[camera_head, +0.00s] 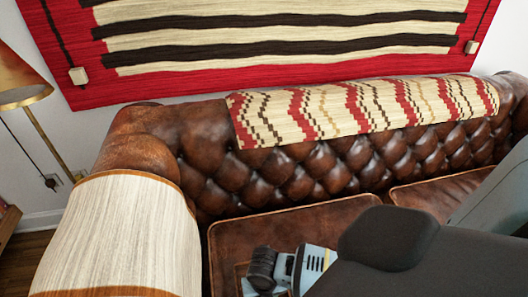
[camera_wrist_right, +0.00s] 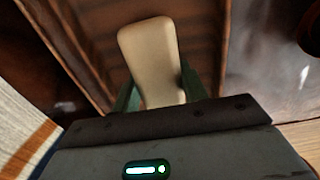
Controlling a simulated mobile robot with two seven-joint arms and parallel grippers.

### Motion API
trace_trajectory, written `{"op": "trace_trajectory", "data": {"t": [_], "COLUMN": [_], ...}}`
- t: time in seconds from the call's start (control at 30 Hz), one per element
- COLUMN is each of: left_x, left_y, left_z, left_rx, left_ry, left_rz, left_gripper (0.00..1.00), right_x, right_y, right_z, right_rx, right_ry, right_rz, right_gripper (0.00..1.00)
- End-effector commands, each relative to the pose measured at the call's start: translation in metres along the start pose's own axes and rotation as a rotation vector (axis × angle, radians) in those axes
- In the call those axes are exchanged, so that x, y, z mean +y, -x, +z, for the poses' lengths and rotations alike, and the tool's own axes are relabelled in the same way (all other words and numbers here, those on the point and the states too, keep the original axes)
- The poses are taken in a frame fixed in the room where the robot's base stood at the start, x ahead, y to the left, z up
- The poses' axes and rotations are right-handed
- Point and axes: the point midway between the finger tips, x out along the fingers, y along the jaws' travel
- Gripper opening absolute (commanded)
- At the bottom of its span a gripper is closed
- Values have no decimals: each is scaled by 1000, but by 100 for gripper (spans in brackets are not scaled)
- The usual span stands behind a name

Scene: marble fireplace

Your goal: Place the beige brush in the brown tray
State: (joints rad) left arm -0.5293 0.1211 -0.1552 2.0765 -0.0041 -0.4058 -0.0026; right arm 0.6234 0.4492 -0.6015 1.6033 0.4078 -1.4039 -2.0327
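The beige brush (camera_wrist_right: 150,52) shows in the right wrist view as a smooth, pale, rounded block between the two green fingers of my right gripper (camera_wrist_right: 158,92). Both fingers touch or nearly touch its sides, and the gripper appears shut on it. The brown tray (camera_wrist_right: 72,48) lies beyond the brush, its raised rim running along the left. In the head view only a corner of the tray (camera_head: 240,272) shows on the sofa seat. My right gripper's body hides the rest, and the brush is hidden there. I cannot tell the gap between brush and tray. My left gripper is out of view.
The tufted brown leather sofa (camera_head: 190,160) fills the middle. A patterned throw (camera_head: 360,108) covers its back, and a cream striped cloth (camera_head: 125,235) covers its left arm. A brass lamp (camera_head: 20,88) stands at far left. A striped rug (camera_head: 280,45) hangs on the wall.

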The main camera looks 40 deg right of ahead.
Motion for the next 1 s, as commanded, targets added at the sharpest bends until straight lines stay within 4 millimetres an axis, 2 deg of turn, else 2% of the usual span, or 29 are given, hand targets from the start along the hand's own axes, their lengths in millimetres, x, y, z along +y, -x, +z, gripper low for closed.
{"op": "trace_trajectory", "data": {"t": [0.03, 0.17, 0.43, 0.57, 0.67, 1.0], "left_x": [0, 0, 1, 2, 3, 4], "left_y": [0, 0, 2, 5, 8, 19], "left_z": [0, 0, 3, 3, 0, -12], "left_rx": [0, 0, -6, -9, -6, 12], "left_ry": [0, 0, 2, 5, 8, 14], "left_rz": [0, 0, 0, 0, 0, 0], "left_gripper": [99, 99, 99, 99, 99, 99], "right_x": [0, 0, 0, 0, 0, 1], "right_y": [0, 0, 1, 8, 22, 90], "right_z": [0, 0, 0, 0, 1, 2], "right_rx": [0, 0, 0, -1, -3, -3], "right_ry": [0, 0, 0, 1, 2, 2], "right_rz": [0, 0, 0, 0, 2, 2], "right_gripper": [48, 65, 65, 65, 65, 65]}}
